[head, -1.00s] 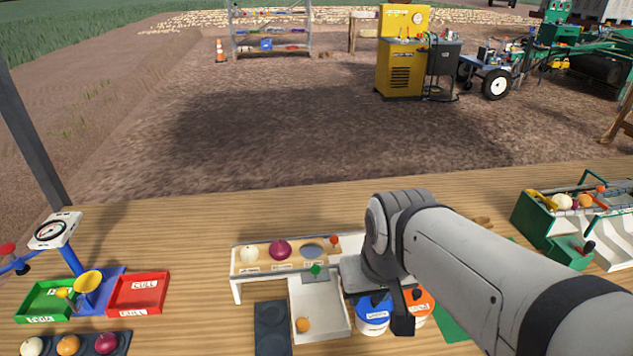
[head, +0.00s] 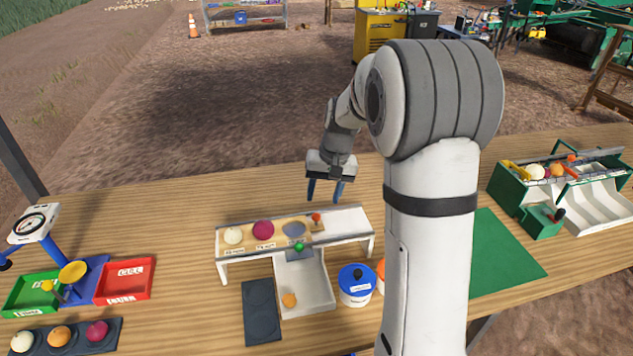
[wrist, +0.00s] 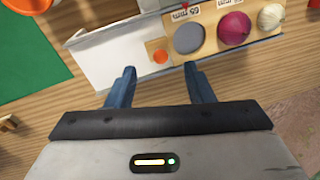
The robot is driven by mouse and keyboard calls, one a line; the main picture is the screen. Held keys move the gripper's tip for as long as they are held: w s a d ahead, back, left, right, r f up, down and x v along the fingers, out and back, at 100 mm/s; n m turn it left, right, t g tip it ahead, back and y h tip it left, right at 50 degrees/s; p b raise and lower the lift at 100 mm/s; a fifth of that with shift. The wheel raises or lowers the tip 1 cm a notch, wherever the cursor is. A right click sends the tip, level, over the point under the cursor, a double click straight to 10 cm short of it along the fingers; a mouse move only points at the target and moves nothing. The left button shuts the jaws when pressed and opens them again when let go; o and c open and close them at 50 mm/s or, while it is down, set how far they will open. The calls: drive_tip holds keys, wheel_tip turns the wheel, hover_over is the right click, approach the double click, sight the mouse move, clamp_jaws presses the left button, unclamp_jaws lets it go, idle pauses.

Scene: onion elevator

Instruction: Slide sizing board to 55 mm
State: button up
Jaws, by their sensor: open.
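The tan sizing board (head: 250,246) lies on a white rack (head: 345,222), at its left part. A white onion (head: 233,236) and a purple onion (head: 263,231) sit on it, with a grey disc (head: 293,229) to their right. An orange-red knob (head: 316,217) stands at the board's right end. In the wrist view the labels by the purple onion and grey disc (wrist: 188,38) read 55 mm and 65 mm. My gripper (head: 325,190) is open and empty, pointing down above the rack's far side. In the wrist view the knob (wrist: 160,57) shows between and beyond the fingertips.
A green-knobbed gate (head: 300,247) and white chute (head: 318,285) stand in front of the rack, beside a blue-lidded tub (head: 356,283). Right of the board, the rack's white top is bare (wrist: 115,50). A green mat (head: 490,258) lies right.

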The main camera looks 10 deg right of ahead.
sight(318, 214)
drive_tip(key=f, duration=0.3)
drive_tip(key=w+f, duration=0.1)
drive_tip(key=f, duration=0.2)
drive_tip(key=w+a+f+p, duration=0.1)
drive_tip(key=f, duration=0.2)
drive_tip(key=shift+w+a+f, duration=0.1)
drive_tip(key=shift+f, duration=0.1)
drive_tip(key=shift+c, duration=0.3)
clamp_jaws()
